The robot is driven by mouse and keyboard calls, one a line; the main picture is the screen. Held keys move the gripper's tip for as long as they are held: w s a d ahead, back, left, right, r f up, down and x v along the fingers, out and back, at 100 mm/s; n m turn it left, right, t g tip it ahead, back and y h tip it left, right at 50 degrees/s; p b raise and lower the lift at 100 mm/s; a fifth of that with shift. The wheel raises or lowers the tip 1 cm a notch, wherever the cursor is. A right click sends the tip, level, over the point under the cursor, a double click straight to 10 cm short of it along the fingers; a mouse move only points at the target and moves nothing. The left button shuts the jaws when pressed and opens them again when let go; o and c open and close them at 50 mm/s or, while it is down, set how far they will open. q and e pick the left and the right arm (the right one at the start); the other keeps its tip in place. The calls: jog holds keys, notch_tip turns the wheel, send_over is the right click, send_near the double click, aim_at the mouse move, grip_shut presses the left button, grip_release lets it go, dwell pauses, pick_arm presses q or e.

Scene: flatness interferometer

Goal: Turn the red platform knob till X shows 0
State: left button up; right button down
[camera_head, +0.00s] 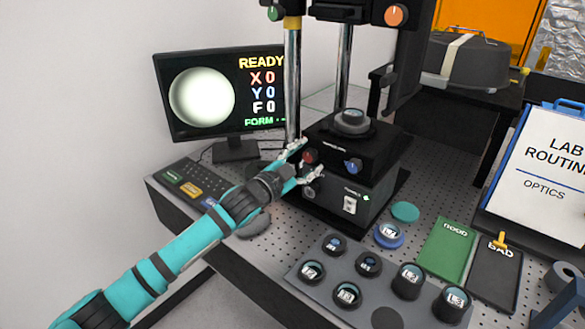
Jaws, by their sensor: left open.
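The red platform knob (310,156) is on the front of the black platform of the interferometer (342,184). My left gripper (306,160) is open at the knob, with one finger above it and one below right of it. I cannot tell whether the fingers touch it. A blue knob (353,165) sits to the right on the same front. The monitor (218,99) behind on the left reads READY, X 0, Y 0, F 0 and FORM, beside a plain pale disc. My right gripper is not in view.
Several round optics stand on a grey tray (392,299) in front. A green pad (447,250) and a black BAD pad (494,275) lie right of it. A clipboard (547,185) stands at right. A labelled keypad (197,183) lies left, near the table edge.

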pick_arm(q)
jog(key=v, duration=1.1)
jog(key=shift+s+a+f, duration=0.1)
dwell(1.3)
